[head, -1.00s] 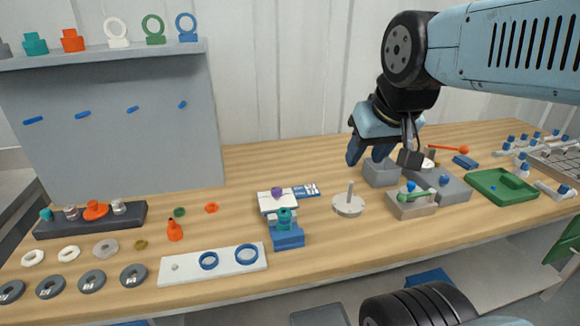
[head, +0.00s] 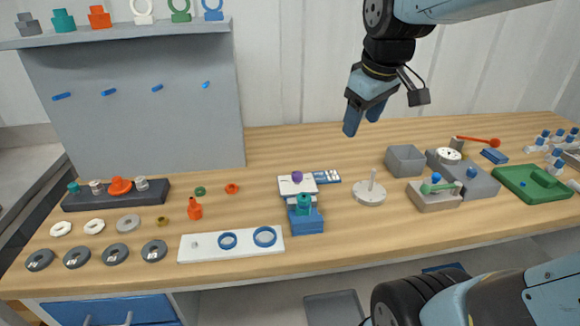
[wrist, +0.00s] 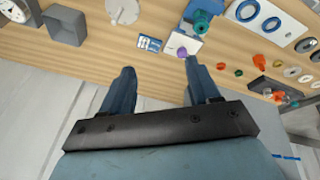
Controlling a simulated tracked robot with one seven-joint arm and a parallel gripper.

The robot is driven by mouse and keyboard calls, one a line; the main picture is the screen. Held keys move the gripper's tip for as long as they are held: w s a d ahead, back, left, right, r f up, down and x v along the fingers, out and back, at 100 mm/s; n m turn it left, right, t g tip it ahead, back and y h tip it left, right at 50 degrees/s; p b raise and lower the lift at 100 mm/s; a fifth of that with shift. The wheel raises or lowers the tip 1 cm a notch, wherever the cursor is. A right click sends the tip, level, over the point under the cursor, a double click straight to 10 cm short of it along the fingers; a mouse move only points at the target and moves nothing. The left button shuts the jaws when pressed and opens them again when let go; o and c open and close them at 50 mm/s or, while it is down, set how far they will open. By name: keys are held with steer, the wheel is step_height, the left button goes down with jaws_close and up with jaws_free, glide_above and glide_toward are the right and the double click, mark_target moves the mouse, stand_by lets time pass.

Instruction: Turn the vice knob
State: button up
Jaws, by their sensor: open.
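No part is plainly marked as the vice. A small unit at the table's middle has a blue base (head: 307,224) with a teal knob (head: 304,201), and a white block (head: 288,187) with a purple knob (head: 297,176) stands just behind it. In the wrist view, the teal knob (wrist: 202,22) and the purple knob (wrist: 182,52) show at the top, the purple one near the right fingertip. My gripper (head: 363,114) is open and empty, raised above the back of the table, to the right of these knobs and apart from them. Its fingers (wrist: 160,70) point toward the table.
A blue-and-white card (head: 327,176) lies beside the white block. To the right are a grey disc with an upright post (head: 369,194), an open grey box (head: 405,160), blocks with blue balls (head: 435,197) and a green tray (head: 530,185). A white plate with blue rings (head: 205,248) lies front left.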

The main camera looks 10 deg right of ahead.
steer(key=w+a+f+n+g, duration=0.2)
steer(key=w+a+f+n, duration=0.15)
steer(key=w+n, duration=0.35)
steer(key=n+g, duration=0.2)
steer(key=n, duration=0.4)
glide_toward(298, 173)
step_height(298, 173, down, 9)
steer(key=shift+s+r, duration=0.1)
steer(key=shift+s, duration=0.1)
